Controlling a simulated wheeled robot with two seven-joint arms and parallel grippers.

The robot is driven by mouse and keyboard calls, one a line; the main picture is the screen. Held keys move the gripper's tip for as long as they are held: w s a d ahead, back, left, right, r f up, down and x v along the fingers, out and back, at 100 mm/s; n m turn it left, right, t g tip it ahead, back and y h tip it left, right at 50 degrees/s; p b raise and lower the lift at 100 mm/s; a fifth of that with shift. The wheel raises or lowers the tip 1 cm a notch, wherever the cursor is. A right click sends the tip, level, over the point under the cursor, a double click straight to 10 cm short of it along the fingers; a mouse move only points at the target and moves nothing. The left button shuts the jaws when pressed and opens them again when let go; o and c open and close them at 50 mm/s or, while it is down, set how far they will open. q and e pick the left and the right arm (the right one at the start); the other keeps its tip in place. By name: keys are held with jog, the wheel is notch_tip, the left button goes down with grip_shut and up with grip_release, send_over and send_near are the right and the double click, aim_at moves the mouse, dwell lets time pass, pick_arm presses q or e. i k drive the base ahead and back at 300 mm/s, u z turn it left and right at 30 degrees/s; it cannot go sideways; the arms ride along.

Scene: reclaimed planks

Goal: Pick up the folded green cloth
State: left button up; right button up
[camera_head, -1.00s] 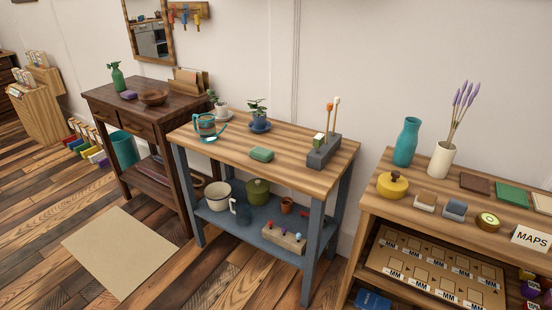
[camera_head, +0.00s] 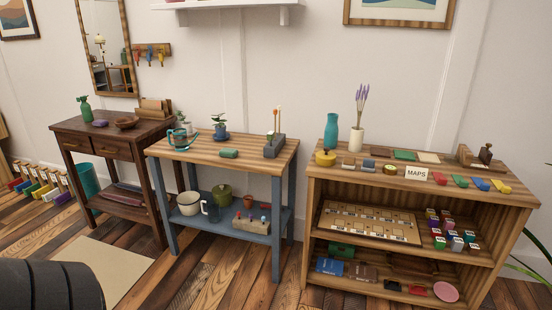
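A small green block-like thing, which looks like the folded green cloth (camera_head: 228,153), lies on the wooden top of the middle table (camera_head: 262,160), near its front edge. It is in full view with nothing on it. A flat green square (camera_head: 405,155) also lies on the right shelf unit's top, between a brown and a cream one. Neither gripper is in view. A dark, rounded, ribbed part at the bottom left looks like my own arm.
On the middle table, a teal watering can (camera_head: 181,138) and potted plant (camera_head: 219,128) stand left of the cloth, a grey block holder (camera_head: 274,146) right of it. A dark console (camera_head: 80,129) stands left, a crowded shelf unit (camera_head: 322,176) right. Floor shows in front.

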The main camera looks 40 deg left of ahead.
aim_at(225, 153)
jog(key=u, duration=0.4)
jog(key=i, duration=1.75)
jog(key=u, duration=1.75)
jog(key=i, duration=1.05)
jog(key=u, duration=1.1)
